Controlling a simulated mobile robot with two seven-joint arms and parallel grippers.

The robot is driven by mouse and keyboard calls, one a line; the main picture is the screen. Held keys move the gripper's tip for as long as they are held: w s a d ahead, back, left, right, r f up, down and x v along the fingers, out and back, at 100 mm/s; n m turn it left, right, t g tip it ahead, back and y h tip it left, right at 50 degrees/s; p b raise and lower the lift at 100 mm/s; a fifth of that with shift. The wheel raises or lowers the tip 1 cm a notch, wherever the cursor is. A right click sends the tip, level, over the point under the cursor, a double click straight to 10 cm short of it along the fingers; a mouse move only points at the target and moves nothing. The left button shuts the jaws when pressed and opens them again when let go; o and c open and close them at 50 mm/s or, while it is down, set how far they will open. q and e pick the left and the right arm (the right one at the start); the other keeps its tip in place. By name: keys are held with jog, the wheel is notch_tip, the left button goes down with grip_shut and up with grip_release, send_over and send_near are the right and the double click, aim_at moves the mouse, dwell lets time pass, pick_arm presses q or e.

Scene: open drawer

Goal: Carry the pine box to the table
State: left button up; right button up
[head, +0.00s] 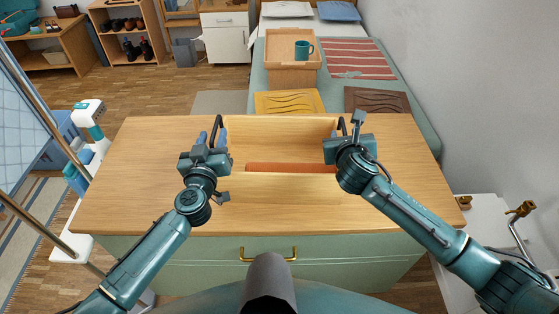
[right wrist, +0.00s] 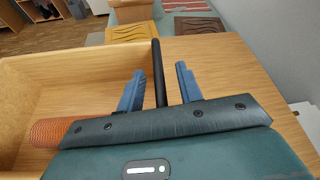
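The pine box (head: 280,193) stands upright on the wooden top of a green cabinet, with a black handle at each end. A terracotta-coloured thing (head: 290,168) lies inside it. My left gripper (head: 213,134) is at the left handle, its blue fingers apart on either side of it. My right gripper (head: 349,128) is at the right handle. In the right wrist view the right gripper (right wrist: 160,72) has its fingers open, with the black handle (right wrist: 159,85) between them and gaps on both sides. Which surface is the table I cannot tell for certain.
The green cabinet (head: 150,160) has bare wood on both sides of the box. A brown desk (head: 70,40) stands far left. Open floor (head: 150,90) lies between.

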pick_arm(q)
jog(key=shift+w, duration=0.6)
pick_arm(e)
jog(key=shift+w+f, duration=0.2)
jog(key=shift+w, duration=0.35)
jog(key=shift+d, duration=0.1)
pick_arm(q)
jog(key=shift+c, duration=0.4)
pick_arm(e)
jog(key=shift+c, duration=0.5)
pick_arm(q)
grip_shut()
pick_arm(e)
grip_shut()
pick_arm(q)
jog(key=shift+r, duration=0.25)
pick_arm(e)
jog(key=shift+r, duration=0.2)
